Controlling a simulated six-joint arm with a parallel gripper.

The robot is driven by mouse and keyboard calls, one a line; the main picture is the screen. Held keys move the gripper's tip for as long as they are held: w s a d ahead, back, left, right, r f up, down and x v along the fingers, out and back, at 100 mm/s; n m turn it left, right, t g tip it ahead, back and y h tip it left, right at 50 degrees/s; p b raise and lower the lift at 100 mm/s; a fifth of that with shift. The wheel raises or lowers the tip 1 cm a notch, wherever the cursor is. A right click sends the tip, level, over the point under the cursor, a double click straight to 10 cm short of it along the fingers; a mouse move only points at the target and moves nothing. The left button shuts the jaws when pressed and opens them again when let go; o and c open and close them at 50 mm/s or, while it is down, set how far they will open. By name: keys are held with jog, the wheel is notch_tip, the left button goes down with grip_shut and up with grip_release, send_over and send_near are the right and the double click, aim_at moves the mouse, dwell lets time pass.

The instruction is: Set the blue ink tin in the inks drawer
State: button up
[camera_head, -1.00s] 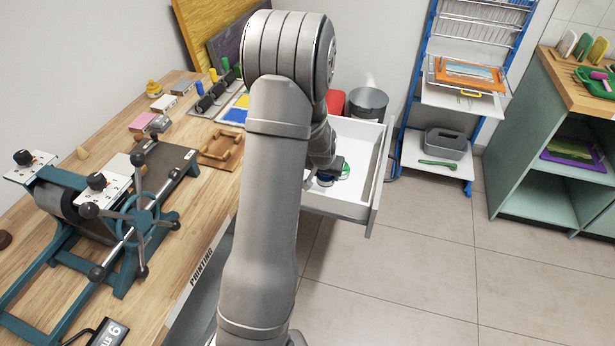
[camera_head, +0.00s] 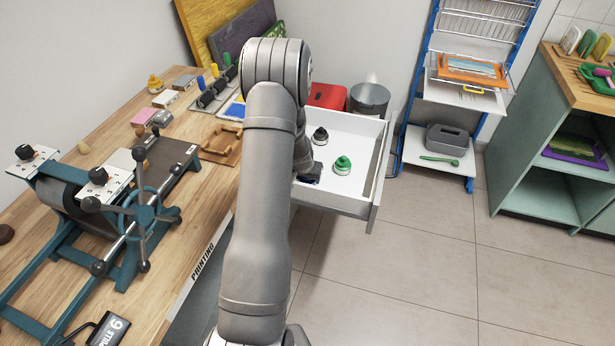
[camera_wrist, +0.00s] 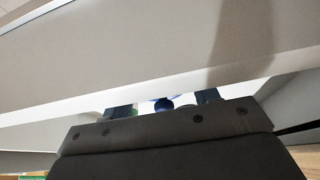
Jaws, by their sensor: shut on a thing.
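The open white drawer (camera_head: 340,202) holds a black-capped tin (camera_head: 320,136) at the back and a green-capped tin (camera_head: 343,165) nearer the middle. My gripper (camera_head: 308,174) is low at the drawer's left part, largely hidden behind my arm in the head view. In the wrist view my gripper (camera_wrist: 162,106) is shut on the blue ink tin (camera_wrist: 163,103), whose blue top shows between the two fingers. The tin's lower part is hidden, so I cannot tell whether it touches the drawer floor.
A pale drawer panel (camera_wrist: 120,65) runs close across the wrist view. The wooden bench with a teal press (camera_head: 140,215) is at left. A red box (camera_head: 327,95) and a grey bin (camera_head: 369,100) stand behind the drawer. The drawer's right side is clear.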

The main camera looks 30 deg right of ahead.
jog(key=o, duration=1.2)
jog(key=shift+f, duration=0.1)
jog(key=shift+o, duration=0.2)
jog(key=shift+r, duration=0.4)
jog(key=v, duration=1.1)
jog(key=shift+s+r, duration=0.15)
jog(key=shift+r, duration=0.05)
jog(key=shift+a, duration=0.1)
jog(key=x, duration=1.2)
jog(key=shift+f, duration=0.2)
jog(key=shift+r, duration=0.15)
